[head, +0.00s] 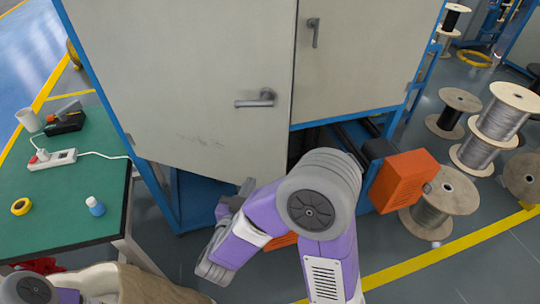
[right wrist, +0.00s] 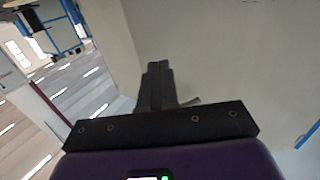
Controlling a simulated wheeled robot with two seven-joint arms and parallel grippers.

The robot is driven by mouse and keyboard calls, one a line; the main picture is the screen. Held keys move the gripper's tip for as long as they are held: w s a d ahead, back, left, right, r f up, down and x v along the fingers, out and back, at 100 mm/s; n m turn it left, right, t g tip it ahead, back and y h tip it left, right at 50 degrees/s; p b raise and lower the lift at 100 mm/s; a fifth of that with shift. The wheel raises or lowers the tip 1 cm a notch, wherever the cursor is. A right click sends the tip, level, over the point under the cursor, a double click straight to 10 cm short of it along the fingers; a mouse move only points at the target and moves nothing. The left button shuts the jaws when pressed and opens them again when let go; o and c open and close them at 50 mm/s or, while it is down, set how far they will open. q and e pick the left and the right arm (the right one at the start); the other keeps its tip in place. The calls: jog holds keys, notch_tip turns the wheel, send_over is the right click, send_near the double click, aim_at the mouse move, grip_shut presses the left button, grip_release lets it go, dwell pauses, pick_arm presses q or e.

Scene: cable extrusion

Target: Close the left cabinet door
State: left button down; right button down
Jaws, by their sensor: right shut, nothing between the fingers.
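The left cabinet door (head: 200,70) is a pale grey panel with a lever handle (head: 255,98). It stands ajar, its free edge out in front of the right cabinet door (head: 350,50). My right gripper (head: 244,190) is shut and empty, near the lower part of the left door. In the right wrist view, its shut fingers (right wrist: 158,75) point toward a pale panel (right wrist: 220,55); I cannot tell whether they touch it. A part of my left arm shows at the lower left edge of the head view; its gripper is out of sight.
A green table (head: 60,200) at the left holds a power strip (head: 52,160), yellow tape (head: 21,206) and a small bottle (head: 95,206). An orange box (head: 403,179) sits beside my right arm. Several cable spools (head: 480,150) stand on the floor at the right.

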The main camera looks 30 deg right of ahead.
jog(key=r+h, duration=0.1)
jog(key=b, duration=0.1)
send_near(273, 142)
jog(key=shift+m+g, duration=0.3)
jog(key=x, duration=0.7)
jog(key=shift+a+r, duration=0.1)
jog(key=shift+r, duration=0.05)
